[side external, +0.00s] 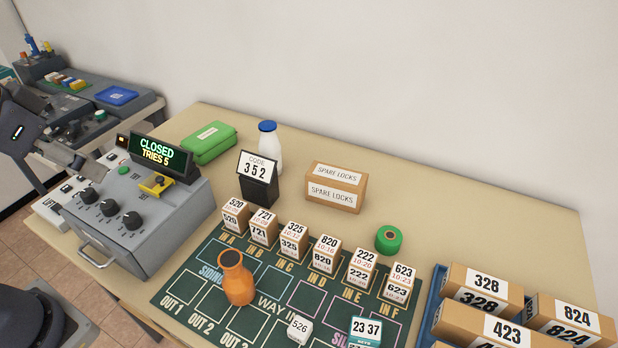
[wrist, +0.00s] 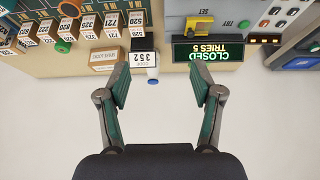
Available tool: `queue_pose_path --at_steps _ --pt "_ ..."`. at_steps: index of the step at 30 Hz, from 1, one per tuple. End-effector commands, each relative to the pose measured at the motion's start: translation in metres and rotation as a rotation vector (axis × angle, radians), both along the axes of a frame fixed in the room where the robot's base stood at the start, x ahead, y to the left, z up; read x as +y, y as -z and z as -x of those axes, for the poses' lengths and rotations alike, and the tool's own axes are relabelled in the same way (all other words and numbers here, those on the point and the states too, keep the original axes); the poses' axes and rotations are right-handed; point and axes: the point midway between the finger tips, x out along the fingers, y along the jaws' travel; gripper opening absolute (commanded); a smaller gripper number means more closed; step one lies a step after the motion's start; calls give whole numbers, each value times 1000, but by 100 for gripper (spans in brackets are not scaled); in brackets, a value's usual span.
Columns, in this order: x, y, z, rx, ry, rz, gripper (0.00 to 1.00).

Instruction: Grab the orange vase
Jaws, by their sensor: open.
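The orange vase (side external: 237,278) stands upright on the dark green mat (side external: 178,297), between the OUT boxes and the WAY IN lettering in the side external view. It also shows, partly cut off, at the top left edge of the wrist view (wrist: 68,8). My gripper (wrist: 162,85) is open and empty in the wrist view, its two fingers spread wide. The vase is well outside the fingers, up and to the left. My gripper's fingers do not show in the side external view.
Several numbered boxes (side external: 294,242) line the mat behind the vase. A white block (side external: 299,328) stands to its right. A grey control box (side external: 140,222) is at left. A code stand (side external: 257,180), bottle (side external: 268,152), spare locks box (side external: 336,187) and green roll (side external: 389,239) stand farther back.

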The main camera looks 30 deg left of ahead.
Motion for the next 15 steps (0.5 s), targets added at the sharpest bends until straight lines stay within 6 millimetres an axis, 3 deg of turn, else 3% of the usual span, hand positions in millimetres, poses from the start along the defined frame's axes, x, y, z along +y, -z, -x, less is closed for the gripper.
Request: queue_pose_path --at_steps 10,15 --pt "0 -6 1 5 -69 37 66" --pt "-24 -26 -30 110 -138 105 66"
